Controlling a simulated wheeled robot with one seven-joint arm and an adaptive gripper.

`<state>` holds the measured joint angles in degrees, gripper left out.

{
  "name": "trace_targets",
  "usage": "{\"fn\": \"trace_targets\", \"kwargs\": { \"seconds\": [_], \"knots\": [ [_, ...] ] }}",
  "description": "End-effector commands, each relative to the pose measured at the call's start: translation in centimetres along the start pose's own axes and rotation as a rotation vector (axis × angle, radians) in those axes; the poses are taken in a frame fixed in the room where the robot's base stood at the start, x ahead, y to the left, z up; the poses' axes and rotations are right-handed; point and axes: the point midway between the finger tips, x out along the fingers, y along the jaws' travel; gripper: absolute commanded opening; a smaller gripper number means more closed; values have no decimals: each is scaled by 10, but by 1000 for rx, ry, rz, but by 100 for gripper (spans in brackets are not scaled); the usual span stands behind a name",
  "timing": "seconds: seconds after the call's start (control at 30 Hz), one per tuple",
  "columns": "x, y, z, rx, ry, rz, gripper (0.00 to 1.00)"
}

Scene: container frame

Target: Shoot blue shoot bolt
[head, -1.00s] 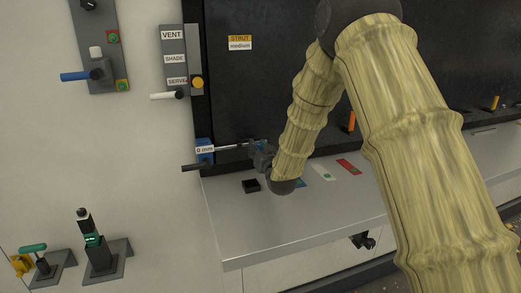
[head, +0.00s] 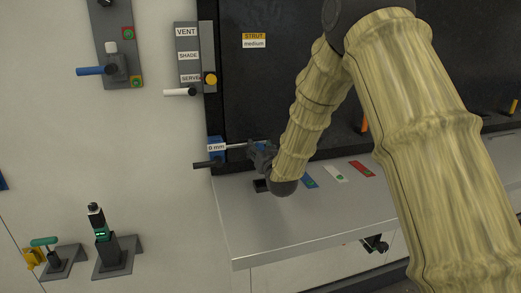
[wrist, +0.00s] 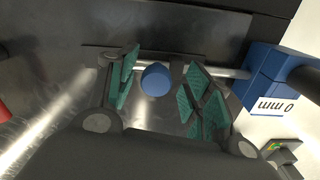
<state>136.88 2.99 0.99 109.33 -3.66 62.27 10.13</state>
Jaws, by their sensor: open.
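The blue shoot bolt has a blue housing (head: 218,155) with a "0 mm" label, on the frame's left edge above the bench in the head view. A thin metal rod (head: 236,145) runs right from it to my gripper (head: 262,155). In the wrist view the housing (wrist: 268,72) is at the right, with the rod (wrist: 228,73) leading left. A round blue knob (wrist: 156,80) sits between the green-padded fingers of my gripper (wrist: 166,90). The fingers are open, with gaps visible on both sides of the knob. In the head view my gripper hides the knob.
A dark bar handle (head: 207,164) sticks out below the housing. A white-handled lever (head: 180,92) and a blue-handled lever (head: 92,71) are on the left wall.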

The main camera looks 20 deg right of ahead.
Motion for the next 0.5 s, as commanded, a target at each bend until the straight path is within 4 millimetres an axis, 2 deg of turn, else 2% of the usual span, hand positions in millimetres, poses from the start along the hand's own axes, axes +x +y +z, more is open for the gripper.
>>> {"fn": "trace_targets", "kwargs": {
  "seconds": [0.13, 0.23, 0.5],
  "knots": [
    [-6, 0, -1, 0, 0, 0, 50],
    [-18, 0, 0, 1, 0, 0, 50],
    [-66, -1, 0, 1, -1, 0, 50]
  ]
}}
